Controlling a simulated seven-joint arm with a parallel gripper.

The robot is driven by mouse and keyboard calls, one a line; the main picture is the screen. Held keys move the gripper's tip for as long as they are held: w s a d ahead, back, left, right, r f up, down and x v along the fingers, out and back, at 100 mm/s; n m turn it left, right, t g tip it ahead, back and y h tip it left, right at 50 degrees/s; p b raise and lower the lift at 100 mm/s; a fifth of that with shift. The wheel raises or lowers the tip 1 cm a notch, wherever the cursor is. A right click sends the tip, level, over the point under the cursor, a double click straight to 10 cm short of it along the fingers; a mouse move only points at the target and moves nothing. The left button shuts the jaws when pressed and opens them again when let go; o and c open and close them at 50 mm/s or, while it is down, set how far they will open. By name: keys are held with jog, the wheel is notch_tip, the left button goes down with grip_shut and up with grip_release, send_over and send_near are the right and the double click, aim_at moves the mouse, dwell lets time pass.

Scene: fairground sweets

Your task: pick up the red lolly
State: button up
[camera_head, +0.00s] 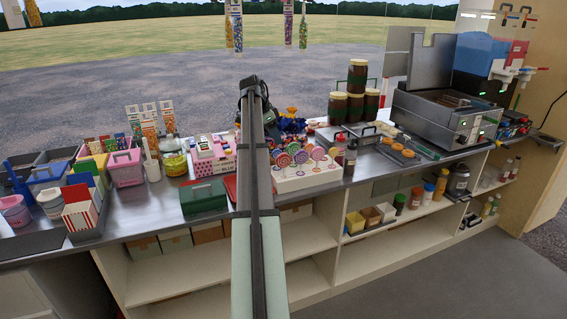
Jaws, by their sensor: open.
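Several round swirl lollies stand upright on sticks in a white stand (307,180) on the counter, just right of my arm. They are small in the picture, with red-pink, purple and green swirls. A reddish-pink one (282,159) is at the front left of the stand, but I cannot tell for sure which lolly is the red one. My arm rises from the bottom middle and bends over at the top, left of the stand. I cannot make out my gripper's fingers; they seem hidden behind the arm or among the dark and blue shapes behind the lollies.
Left of my arm are a green box (203,196), a pink-and-white box (210,160) and a yellow-filled jar (173,160). Dark jars (357,76) are stacked behind right, near a metal fryer-like machine (440,110). Open shelves (335,240) lie below the counter's front edge.

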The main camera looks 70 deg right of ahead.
aim_at(283, 154)
jog(key=x, duration=1.2)
jog(key=shift+a, duration=0.15)
grip_shut()
